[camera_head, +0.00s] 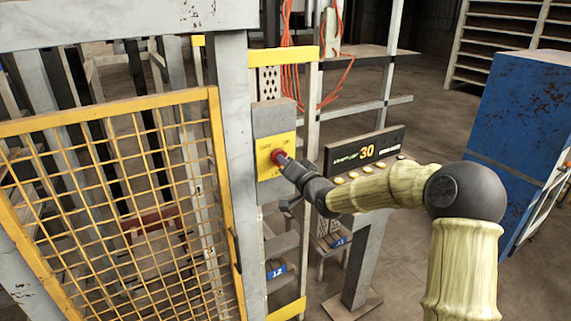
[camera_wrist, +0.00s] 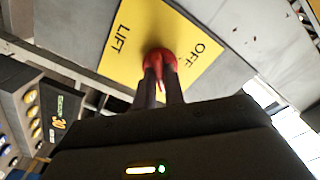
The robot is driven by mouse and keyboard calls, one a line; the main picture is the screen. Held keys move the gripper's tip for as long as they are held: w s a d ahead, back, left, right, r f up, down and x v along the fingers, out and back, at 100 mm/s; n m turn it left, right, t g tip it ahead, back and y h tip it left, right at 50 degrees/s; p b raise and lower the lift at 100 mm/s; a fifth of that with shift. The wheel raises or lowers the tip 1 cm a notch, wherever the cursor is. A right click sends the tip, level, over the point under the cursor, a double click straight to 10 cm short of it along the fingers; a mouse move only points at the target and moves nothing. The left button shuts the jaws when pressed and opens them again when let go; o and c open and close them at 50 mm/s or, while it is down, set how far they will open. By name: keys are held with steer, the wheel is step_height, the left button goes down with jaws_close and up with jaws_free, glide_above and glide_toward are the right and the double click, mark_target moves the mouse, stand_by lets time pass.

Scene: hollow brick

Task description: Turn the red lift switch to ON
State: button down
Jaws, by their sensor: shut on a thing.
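The red lift switch (camera_head: 279,157) sits on a yellow plate (camera_head: 268,148) fixed to a grey post. In the wrist view the red switch (camera_wrist: 160,60) is a round knob on the yellow plate (camera_wrist: 186,35), which reads LIFT and OFF. My gripper (camera_head: 285,161) reaches the plate from the right. Its two fingers (camera_wrist: 161,75) are shut on the red switch, one on each side of it. The fingers and gripper body hide part of the knob and the lower part of the plate, and an ON mark is not readable.
A yellow mesh gate (camera_head: 222,150) stands left of the post. A control panel (camera_head: 362,155) with a 30 display and several yellow buttons stands behind my arm. A blue cabinet (camera_head: 515,120) is at the right. Orange cables (camera_head: 292,50) hang above. Open floor lies behind.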

steer(key=shift+f, duration=0.15)
steer(key=c, duration=1.5)
jaws_free()
steer(key=shift+s+d, duration=0.1)
steer(key=b+v, duration=0.3)
steer(key=v, duration=1.4)
steer(key=shift+s+d, duration=0.1)
